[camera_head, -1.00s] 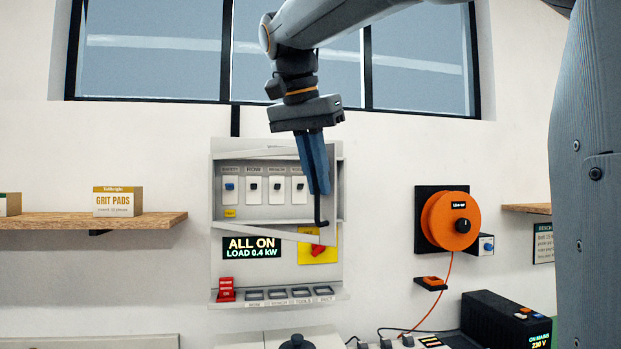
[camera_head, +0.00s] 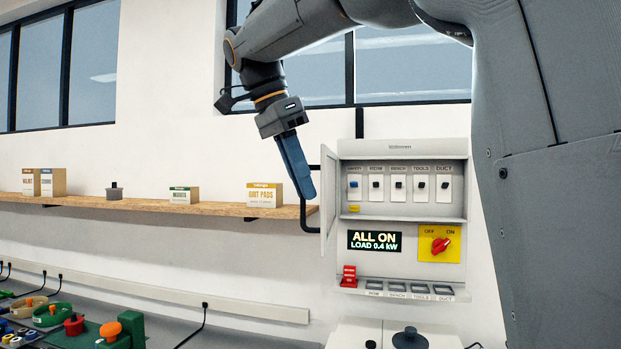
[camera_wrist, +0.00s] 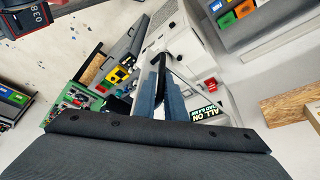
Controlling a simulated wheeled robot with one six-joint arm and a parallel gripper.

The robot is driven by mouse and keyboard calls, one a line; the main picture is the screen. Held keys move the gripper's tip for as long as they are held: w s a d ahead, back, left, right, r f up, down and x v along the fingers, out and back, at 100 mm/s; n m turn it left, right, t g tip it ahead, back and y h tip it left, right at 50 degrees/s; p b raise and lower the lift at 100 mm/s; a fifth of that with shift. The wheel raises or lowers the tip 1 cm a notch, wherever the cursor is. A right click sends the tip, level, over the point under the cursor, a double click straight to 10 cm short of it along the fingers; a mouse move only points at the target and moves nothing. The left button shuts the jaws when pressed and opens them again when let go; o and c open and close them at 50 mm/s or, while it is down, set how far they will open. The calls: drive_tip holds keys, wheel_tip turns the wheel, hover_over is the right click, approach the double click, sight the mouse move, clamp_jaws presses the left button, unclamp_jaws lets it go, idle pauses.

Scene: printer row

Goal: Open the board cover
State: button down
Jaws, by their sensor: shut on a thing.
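The switch board (camera_head: 400,150) hangs on the wall right of centre in the head view. Its cover (camera_head: 328,203) is hinged at the left side and stands swung out, seen nearly edge-on. A black bar handle (camera_head: 304,218) sticks out from the cover's left face. My gripper (camera_head: 307,192) is shut on the handle; its blue fingers hide part of the bar. In the wrist view the fingers (camera_wrist: 160,85) close around the black handle. Behind the open cover, a row of several switches (camera_head: 398,188), an "ALL ON" display (camera_head: 375,241) and a red rotary switch (camera_head: 440,245) show uncovered.
A wooden shelf (camera_head: 150,207) with small boxes, including a grit pods box (camera_head: 264,195), runs left of the cover, close to its handle. A bench with coloured parts (camera_head: 75,325) lies lower left.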

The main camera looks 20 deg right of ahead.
drive_tip(key=shift+w+a, duration=0.15)
drive_tip(key=c, duration=1.9)
unclamp_jaws()
drive_tip(key=shift+w, duration=0.1)
drive_tip(key=shift+o, duration=0.2)
drive_tip(key=shift+r, duration=0.1)
drive_tip(key=b+v, duration=0.1)
drive_tip(key=v, duration=0.6)
drive_tip(key=shift+r, duration=0.3)
drive_tip(key=shift+a, duration=0.15)
